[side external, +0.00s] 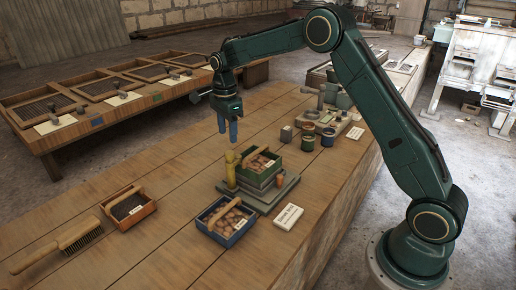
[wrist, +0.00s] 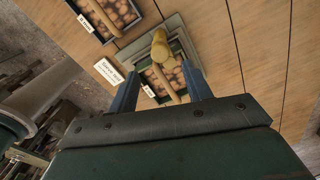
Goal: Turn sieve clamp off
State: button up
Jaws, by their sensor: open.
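The sieve clamp appears to be the yellow upright lever (side external: 231,168) at the back left of a grey-green base plate (side external: 284,190). A green box (side external: 262,175) of brown round items stands on that plate beside the lever. My gripper (side external: 228,135) points down just above the lever, with its blue fingers apart and empty. In the wrist view the lever's rounded yellow top (wrist: 160,46) lies between the lines of the two fingers (wrist: 160,75), beyond their tips. I see no contact.
A blue box (side external: 228,220) of similar items and a label card (side external: 288,217) lie in front of the plate. An orange box (side external: 130,208) and a brush (side external: 62,243) are at left. Small pots (side external: 308,138) stand behind. Bare wood lies left of the lever.

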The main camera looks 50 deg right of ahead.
aim_at(229, 152)
jog(key=shift+f, duration=3.4)
jog(key=shift+c, duration=0.2)
jog(key=c, duration=0.9)
